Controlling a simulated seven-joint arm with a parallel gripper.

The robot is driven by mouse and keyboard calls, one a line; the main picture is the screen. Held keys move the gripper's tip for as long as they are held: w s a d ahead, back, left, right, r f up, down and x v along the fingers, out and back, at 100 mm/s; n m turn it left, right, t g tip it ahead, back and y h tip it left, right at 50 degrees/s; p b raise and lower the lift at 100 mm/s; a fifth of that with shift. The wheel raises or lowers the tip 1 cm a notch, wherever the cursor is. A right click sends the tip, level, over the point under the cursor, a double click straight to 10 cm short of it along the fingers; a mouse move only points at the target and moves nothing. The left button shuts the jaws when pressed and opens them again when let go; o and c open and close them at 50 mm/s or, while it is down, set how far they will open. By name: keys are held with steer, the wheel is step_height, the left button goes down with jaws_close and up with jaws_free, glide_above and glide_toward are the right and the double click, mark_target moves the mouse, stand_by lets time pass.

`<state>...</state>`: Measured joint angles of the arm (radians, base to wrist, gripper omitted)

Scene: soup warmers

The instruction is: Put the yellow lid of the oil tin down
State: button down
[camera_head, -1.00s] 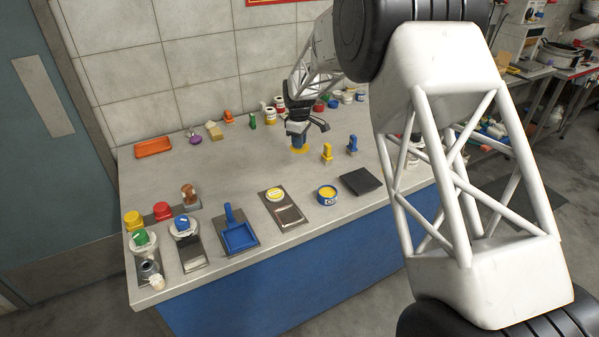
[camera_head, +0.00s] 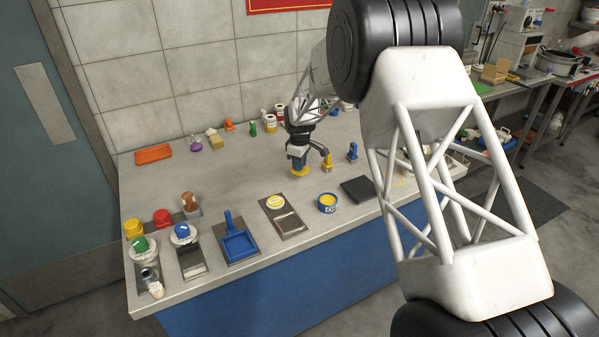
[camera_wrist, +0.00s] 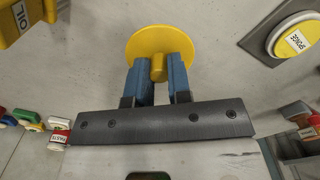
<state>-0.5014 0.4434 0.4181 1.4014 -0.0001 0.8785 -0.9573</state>
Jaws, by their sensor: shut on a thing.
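My gripper (camera_head: 298,163) is shut on the knob of the yellow lid (camera_head: 299,171). In the wrist view the round lid (camera_wrist: 145,45) shows flat beyond my two blue fingers (camera_wrist: 159,75), its knob between them. The lid is at or just above the bench top; I cannot tell if it touches. The yellow oil tin (camera_head: 327,163) stands close to the right of the lid. Its OIL label shows at the upper left of the wrist view (camera_wrist: 12,18).

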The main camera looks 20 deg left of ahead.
steer(key=shift+f, duration=0.1)
steer(key=shift+f, duration=1.75)
steer(key=shift+f, duration=0.15)
steer(key=c, duration=1.1)
jaws_free()
steer(key=shift+o, duration=0.2)
step_height(320, 180, up, 12)
steer(key=shift+r, duration=0.15)
